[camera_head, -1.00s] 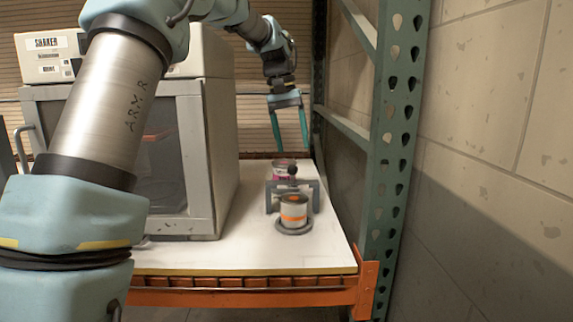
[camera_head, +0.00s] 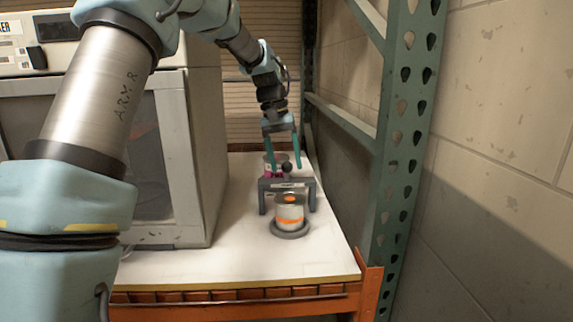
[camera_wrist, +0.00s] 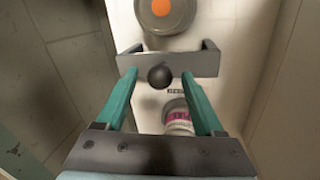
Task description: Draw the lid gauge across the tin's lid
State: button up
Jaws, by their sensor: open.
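The lid gauge is a dark grey bridge (camera_head: 270,185) with two legs and a black ball knob (camera_head: 287,168). It stands on the white shelf, just behind the tin (camera_head: 289,213), which has an orange band and an orange spot on its lid. The tin sits on a dark round base (camera_head: 290,231). My gripper (camera_head: 285,168) is open, pointing down, with its teal fingers either side of the knob in the head view. In the wrist view the knob (camera_wrist: 160,76) shows between the open fingers (camera_wrist: 159,78); I see no finger touching it. The tin's lid (camera_wrist: 164,10) is beyond the gauge.
A second tin with a pink label (camera_head: 269,168) stands behind the gauge; it also shows between my fingers in the wrist view (camera_wrist: 178,120). A large grey shaker cabinet (camera_head: 198,150) stands left. A green rack upright (camera_head: 400,130) and block wall are right.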

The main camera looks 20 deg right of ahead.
jog(key=shift+s+d+f, duration=0.1)
jog(key=shift+d+f, duration=0.05)
jog(key=shift+f, duration=0.75)
grip_shut()
dwell(0.9)
